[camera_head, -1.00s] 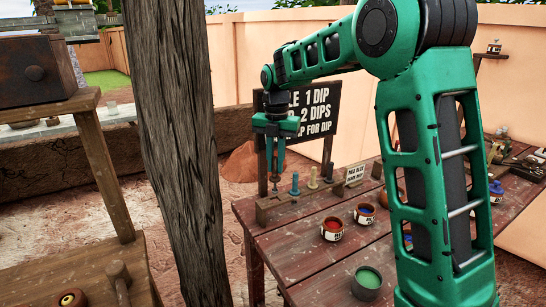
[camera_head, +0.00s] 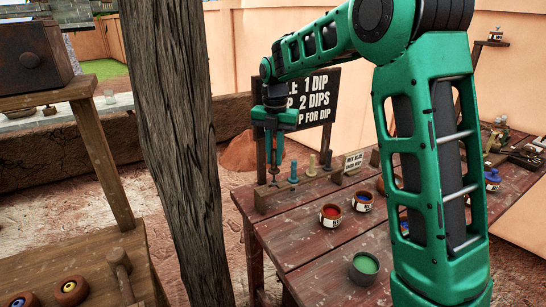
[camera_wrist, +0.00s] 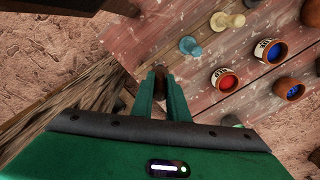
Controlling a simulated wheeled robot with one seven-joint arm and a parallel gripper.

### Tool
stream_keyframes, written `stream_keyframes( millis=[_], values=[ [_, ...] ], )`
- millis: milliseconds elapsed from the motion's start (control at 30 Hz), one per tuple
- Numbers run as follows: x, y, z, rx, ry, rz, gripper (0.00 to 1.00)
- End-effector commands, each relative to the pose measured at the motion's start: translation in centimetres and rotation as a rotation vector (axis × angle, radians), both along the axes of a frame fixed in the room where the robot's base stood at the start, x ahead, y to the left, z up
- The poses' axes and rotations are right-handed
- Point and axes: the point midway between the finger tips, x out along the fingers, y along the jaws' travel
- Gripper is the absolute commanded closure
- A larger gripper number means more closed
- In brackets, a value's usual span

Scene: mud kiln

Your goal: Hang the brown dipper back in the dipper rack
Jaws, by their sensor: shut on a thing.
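The dipper rack (camera_head: 262,203) is a low wooden strip along the far left edge of the table. A blue dipper (camera_head: 293,172) and a pale yellow dipper (camera_head: 312,165) stand upright in it; they also show in the wrist view, blue (camera_wrist: 190,46) and yellow (camera_wrist: 228,21). My gripper (camera_head: 274,163) points down over the rack's left end, left of the blue dipper. Its fingers are shut on the brown dipper (camera_wrist: 159,71), seen mostly end-on between them. The dipper's lower part is small and dark in the head view; whether it touches the rack is unclear.
Red (camera_head: 332,215), blue (camera_head: 363,201) and green (camera_head: 364,268) glaze pots stand on the table (camera_head: 300,245). A small sign (camera_head: 354,161) stands right of the dippers. A black sign (camera_head: 320,95) stands behind my gripper. A wooden post (camera_head: 175,150) rises at left.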

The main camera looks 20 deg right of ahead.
Motion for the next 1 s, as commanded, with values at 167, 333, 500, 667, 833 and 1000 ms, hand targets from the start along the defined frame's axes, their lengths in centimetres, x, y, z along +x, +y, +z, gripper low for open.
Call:
stream_keyframes(
  millis=[167,333,500,667,833,1000],
  values=[
    [0.01,0.00,-0.02,0.000,0.000,0.000,1.00],
    [0.00,0.04,-0.02,0.000,0.000,0.001,1.00],
    [0.00,0.02,-0.02,0.000,0.000,0.000,1.00],
    [0.00,0.02,-0.17,0.000,0.000,0.001,1.00],
    [0.00,0.05,-0.56,0.000,0.000,0.001,1.00],
    [0.00,0.05,-0.98,0.000,0.000,0.001,1.00]
  ],
)
